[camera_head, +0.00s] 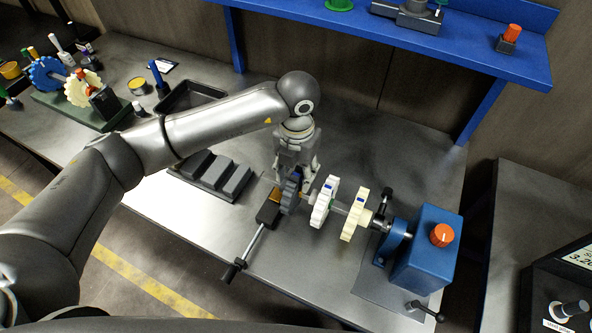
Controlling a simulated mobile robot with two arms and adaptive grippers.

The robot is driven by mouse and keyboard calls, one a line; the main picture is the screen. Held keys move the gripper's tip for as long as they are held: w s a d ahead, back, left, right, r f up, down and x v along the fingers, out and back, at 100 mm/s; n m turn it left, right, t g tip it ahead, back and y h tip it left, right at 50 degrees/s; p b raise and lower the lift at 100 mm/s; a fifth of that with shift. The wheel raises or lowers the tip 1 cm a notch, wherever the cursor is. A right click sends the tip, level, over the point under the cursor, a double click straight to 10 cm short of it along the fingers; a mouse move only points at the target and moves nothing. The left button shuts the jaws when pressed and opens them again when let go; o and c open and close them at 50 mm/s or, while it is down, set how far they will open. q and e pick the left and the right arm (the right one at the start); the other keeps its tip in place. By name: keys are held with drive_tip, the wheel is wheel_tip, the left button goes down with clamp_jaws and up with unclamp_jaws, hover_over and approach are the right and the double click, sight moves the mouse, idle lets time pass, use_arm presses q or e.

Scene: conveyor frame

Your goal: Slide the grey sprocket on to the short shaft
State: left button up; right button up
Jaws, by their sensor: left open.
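The grey sprocket (289,196) stands upright directly below my left gripper (295,176). The gripper points down with its fingers apart, at the sprocket's top; I cannot tell whether they touch it. The sprocket stands at the left end of a row with a white sprocket (322,201) and a cream sprocket (353,216). A shaft (339,207) shows between the white and cream sprockets, in line with the blue motor box (427,250). Whether the grey sprocket is around the shaft is hidden. My right gripper is out of view.
A black clamp with a long handle (268,214) stands just left of the grey sprocket. A dark grey slotted block (216,176) and a black tray (186,97) lie farther left. A blue shelf (400,40) overhangs the back. The table front left of the clamp is clear.

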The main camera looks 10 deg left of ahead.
use_arm(q)
drive_tip(key=shift+r, duration=0.1)
wheel_tip(320, 180, up, 12)
idle(0.4)
drive_tip(key=shift+w, duration=0.1)
